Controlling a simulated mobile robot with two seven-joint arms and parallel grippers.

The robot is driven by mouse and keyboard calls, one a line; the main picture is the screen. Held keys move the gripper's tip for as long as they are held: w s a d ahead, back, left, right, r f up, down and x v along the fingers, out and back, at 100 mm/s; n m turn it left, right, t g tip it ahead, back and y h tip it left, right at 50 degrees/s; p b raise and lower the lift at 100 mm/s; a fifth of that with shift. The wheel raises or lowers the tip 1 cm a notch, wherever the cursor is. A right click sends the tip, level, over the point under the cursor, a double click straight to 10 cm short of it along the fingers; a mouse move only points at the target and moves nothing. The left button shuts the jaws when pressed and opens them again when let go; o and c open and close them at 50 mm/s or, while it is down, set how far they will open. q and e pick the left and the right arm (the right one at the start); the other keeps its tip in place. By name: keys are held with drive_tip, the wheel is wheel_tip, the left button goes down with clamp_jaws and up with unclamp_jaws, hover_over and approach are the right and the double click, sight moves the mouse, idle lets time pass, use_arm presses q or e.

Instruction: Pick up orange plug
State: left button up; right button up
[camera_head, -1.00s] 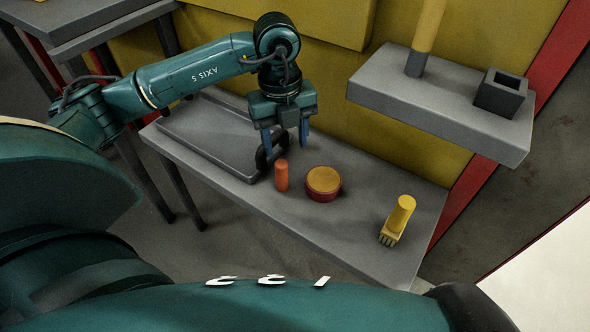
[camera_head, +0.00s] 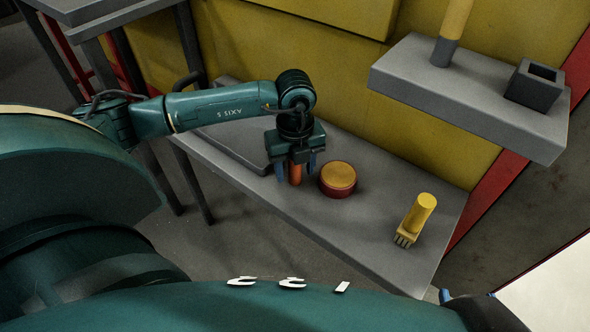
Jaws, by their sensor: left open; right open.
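The orange plug (camera_head: 295,177) stands upright on the grey table, its upper part hidden by my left gripper. My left gripper (camera_head: 296,171) is over the plug from above, open, with one blue finger on each side of it. I cannot tell whether the fingers touch it. Of my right gripper (camera_head: 445,296), only a blue fingertip shows at the bottom right, beyond the table's front corner, far from the plug.
A round red container with an orange top (camera_head: 338,179) stands close right of the plug. A yellow-handled brush (camera_head: 416,218) is further right. A grey tray (camera_head: 232,148) lies behind left. A grey shelf (camera_head: 470,92) with a square holder (camera_head: 534,86) overhangs the back right.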

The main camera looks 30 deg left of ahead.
use_arm(q)
drive_tip(key=shift+f, duration=0.2)
drive_tip(key=c, duration=1.1)
